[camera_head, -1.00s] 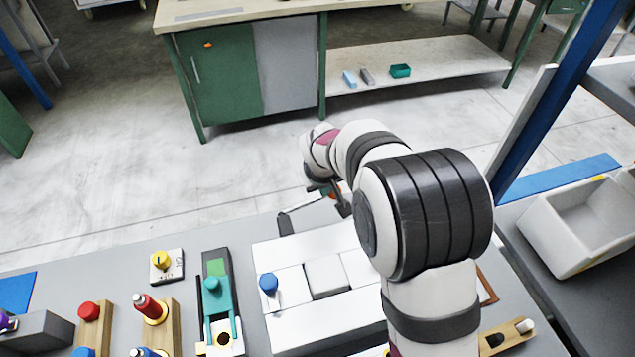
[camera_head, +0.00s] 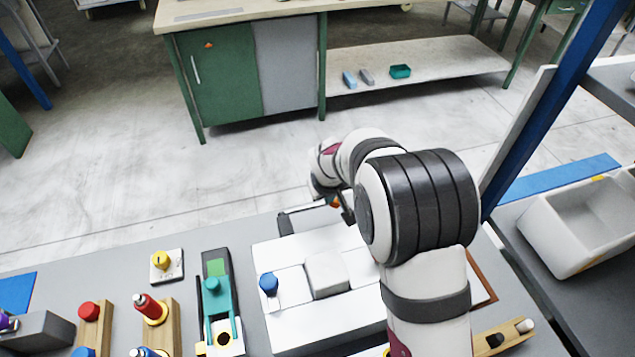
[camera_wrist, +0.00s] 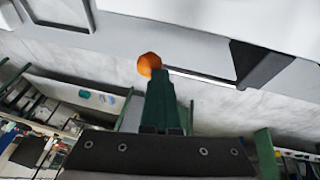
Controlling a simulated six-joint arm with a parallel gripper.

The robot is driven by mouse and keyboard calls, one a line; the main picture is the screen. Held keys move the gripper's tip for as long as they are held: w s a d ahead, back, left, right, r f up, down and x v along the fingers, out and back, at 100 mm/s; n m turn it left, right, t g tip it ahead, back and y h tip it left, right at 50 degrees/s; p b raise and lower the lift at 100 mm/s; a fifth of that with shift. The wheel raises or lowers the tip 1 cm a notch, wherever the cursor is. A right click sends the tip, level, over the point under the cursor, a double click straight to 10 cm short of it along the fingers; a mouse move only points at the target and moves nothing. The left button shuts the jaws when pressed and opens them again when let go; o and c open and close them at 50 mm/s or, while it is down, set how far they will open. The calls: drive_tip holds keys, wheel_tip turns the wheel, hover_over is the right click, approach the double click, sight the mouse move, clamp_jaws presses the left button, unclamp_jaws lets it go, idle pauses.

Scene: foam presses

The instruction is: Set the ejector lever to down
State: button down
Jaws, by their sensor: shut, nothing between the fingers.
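An orange ball-shaped knob (camera_wrist: 149,64), which looks like the end of the ejector lever, shows in the wrist view at the tip of my gripper (camera_wrist: 160,74). My dark green fingers are shut with nothing between them. The knob is right at the fingertips; I cannot tell if they touch. In the head view, a small orange spot (camera_head: 335,201) shows beside my gripper (camera_head: 347,212), beyond the white press (camera_head: 285,325). My arm hides part of the press.
A blue knob (camera_head: 268,283) stands on the press's left side. A teal toggle device (camera_head: 215,290), a yellow knob (camera_head: 163,260) and a red-topped plunger (camera_head: 149,305) stand to the left. A grey bin (camera_head: 565,235) is at the right. Open floor lies beyond the bench.

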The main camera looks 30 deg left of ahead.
drive_tip(key=shift+w+d+r, duration=0.1)
drive_tip(key=shift+w+d, duration=0.2)
drive_tip(key=shift+w, duration=0.2)
drive_tip(key=s+d+r, duration=0.1)
drive_tip(key=d+r, duration=0.2)
drive_tip(key=r, duration=0.3)
drive_tip(key=s+d+r, duration=0.1)
drive_tip(key=d+r, duration=0.1)
drive_tip(key=r, duration=0.5)
drive_tip(key=s+d+r+m, duration=0.2)
drive_tip(key=s+d+m, duration=0.15)
drive_tip(key=d, duration=0.45)
drive_tip(key=s+d+m+g, duration=0.1)
drive_tip(key=s+d+m, duration=0.3)
drive_tip(key=s, duration=0.4)
drive_tip(key=s+d+f+m+g, duration=0.1)
drive_tip(key=s+d+m, duration=0.3)
drive_tip(key=s, duration=0.4)
drive_tip(key=s+d+f+m+g, duration=0.1)
drive_tip(key=s+d+m+g, duration=0.1)
drive_tip(key=s+d+m, duration=0.2)
drive_tip(key=s+d, duration=0.2)
drive_tip(key=s, duration=0.2)
drive_tip(key=shift+d, duration=0.35)
